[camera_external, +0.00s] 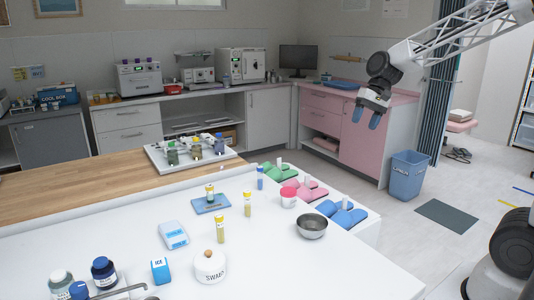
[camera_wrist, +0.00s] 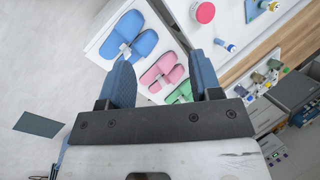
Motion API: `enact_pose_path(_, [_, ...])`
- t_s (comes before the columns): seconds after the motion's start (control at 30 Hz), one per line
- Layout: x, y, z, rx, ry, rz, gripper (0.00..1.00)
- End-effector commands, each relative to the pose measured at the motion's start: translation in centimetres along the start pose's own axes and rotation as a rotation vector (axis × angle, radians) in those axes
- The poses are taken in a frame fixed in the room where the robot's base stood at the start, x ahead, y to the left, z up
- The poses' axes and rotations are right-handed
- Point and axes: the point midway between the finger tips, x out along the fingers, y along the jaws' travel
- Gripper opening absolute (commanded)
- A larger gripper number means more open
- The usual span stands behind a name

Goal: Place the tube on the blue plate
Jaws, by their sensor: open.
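The blue plate (camera_external: 207,207) lies flat on the white table, left of centre. A blue tube (camera_external: 260,178) stands near the table's far edge. I cannot tell which tube the task means. My gripper (camera_external: 367,117) is open and empty, high up at the right, well away from all of them. In the wrist view its blue fingers (camera_wrist: 163,68) are apart with nothing held; the plate (camera_wrist: 254,10) shows at the top.
A red-lidded jar (camera_external: 288,197) and a metal bowl (camera_external: 312,226) stand near the table's right edge. A swab pot (camera_external: 210,266), bottles (camera_external: 104,272) and blue-and-white boxes stand nearer. A rack (camera_external: 194,152) is behind. Coloured slippers (camera_external: 341,213) lie beyond the right edge.

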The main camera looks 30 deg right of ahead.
Motion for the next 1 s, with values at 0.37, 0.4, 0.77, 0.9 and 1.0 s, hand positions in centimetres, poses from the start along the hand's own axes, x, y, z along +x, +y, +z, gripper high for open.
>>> enact_pose_path(0.37, [-3.0, 9.4, 6.2, -0.208, 0.150, 0.139, 0.58])
enact_pose_path(0.4, [-3.2, 10.4, 6.9, -0.230, 0.165, 0.156, 0.58])
enact_pose_path(0.77, [-3.9, 18.1, 12.0, -0.406, 0.273, 0.305, 0.58])
enact_pose_path(0.9, [-3.9, 19.7, 13.0, -0.443, 0.295, 0.341, 0.58])
enact_pose_path(1.0, [-3.9, 20.3, 13.4, -0.458, 0.301, 0.354, 0.58])
